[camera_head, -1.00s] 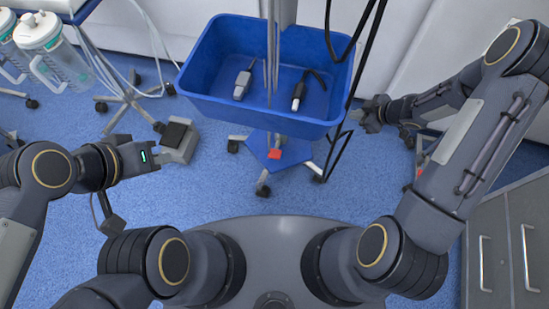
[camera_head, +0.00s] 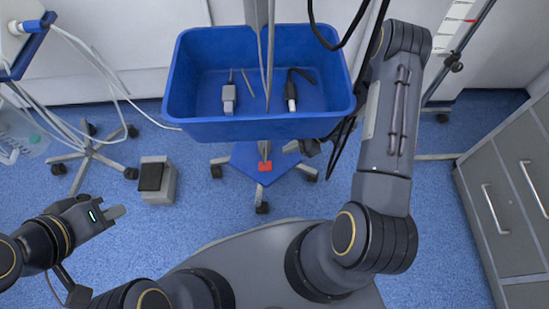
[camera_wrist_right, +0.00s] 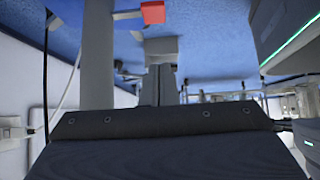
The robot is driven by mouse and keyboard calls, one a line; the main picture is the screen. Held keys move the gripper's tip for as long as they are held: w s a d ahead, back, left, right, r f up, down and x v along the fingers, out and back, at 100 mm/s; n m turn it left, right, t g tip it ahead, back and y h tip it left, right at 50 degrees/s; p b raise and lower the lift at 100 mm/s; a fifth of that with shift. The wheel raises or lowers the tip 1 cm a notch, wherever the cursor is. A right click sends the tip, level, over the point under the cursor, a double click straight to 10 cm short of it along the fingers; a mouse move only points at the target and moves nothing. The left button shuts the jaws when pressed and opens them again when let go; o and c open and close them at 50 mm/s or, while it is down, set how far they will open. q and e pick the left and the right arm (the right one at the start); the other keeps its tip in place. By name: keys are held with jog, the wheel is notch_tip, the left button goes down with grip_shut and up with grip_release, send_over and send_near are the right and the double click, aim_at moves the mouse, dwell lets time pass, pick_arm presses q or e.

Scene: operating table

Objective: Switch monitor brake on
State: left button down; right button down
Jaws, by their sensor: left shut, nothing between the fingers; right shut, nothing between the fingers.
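The monitor stand has a blue wheeled base (camera_head: 247,160) under the blue bin. A red pedal (camera_head: 269,166), which looks like the brake, sits on the near side of this base. In the right wrist view the red pedal (camera_wrist_right: 153,12) shows at the top, just beyond my right gripper (camera_wrist_right: 161,47), which is shut and apart from it. In the head view my right gripper (camera_head: 311,147) is mostly hidden by the bin and arm, right of the pedal. My left gripper (camera_head: 119,211) is shut and empty, over the floor at left.
The blue bin (camera_head: 255,129) overhangs the base and holds several small items. Dark cables hang at its right. A grey box (camera_head: 158,182) with a black top stands on the floor at left. A drawer cabinet (camera_head: 505,225) stands at right. The floor between is clear.

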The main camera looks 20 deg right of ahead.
jog(key=b, duration=0.5)
send_over(269, 169)
jog(key=f, duration=0.7)
jog(key=shift+w+d+f, duration=0.15)
jog(key=shift+w+d, duration=0.15)
notch_tip(269, 169, down, 2)
jog(key=shift+f+b, duration=0.2)
jog(key=shift+b, duration=0.35)
jog(key=shift+f, duration=0.55)
jog(key=shift+f+b, duration=0.1)
jog(key=shift+b, duration=0.2)
jog(key=shift+s+a+f+b, duration=0.1)
jog(key=shift+s+f+b, duration=0.1)
jog(key=shift+f, duration=0.45)
jog(key=shift+s+f+b, duration=0.2)
jog(key=shift+f, duration=0.4)
jog(key=shift+r, duration=0.15)
jog(key=shift+r+p, duration=0.65)
jog(key=shift+r, duration=0.1)
